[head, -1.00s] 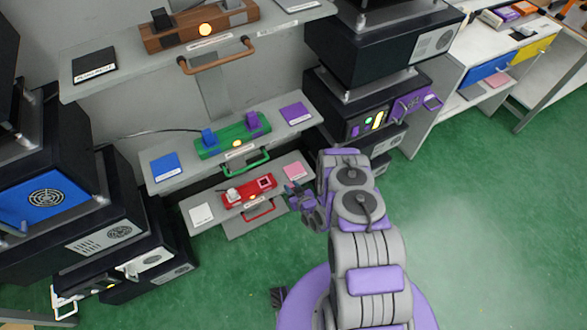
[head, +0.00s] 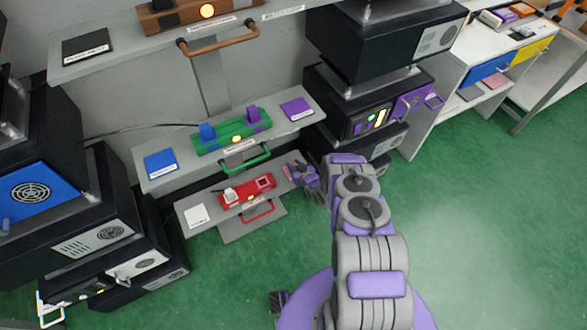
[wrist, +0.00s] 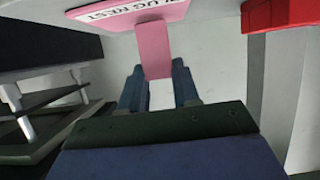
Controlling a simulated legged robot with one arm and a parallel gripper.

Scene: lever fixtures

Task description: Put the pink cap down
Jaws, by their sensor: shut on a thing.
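The pink cap (wrist: 154,52) is a small block between the two dark blue fingertips of my gripper (wrist: 156,88) in the wrist view. My gripper is shut on it. Just beyond the cap is a pink pad (wrist: 112,12) with a white "PLUG REST" label. The cap's upper end overlaps the pad in the picture; I cannot tell whether they touch. In the head view my gripper (head: 302,174) is at the right end of the lowest shelf and hides most of the pad and the cap.
A red fixture (head: 246,190) with a white cap and a pink-edged square sits left of my gripper; its red corner shows in the wrist view (wrist: 275,14). A white pad (head: 197,216) lies at the shelf's left. The shelf with the green fixture (head: 234,135) is above. Black cabinets stand at right.

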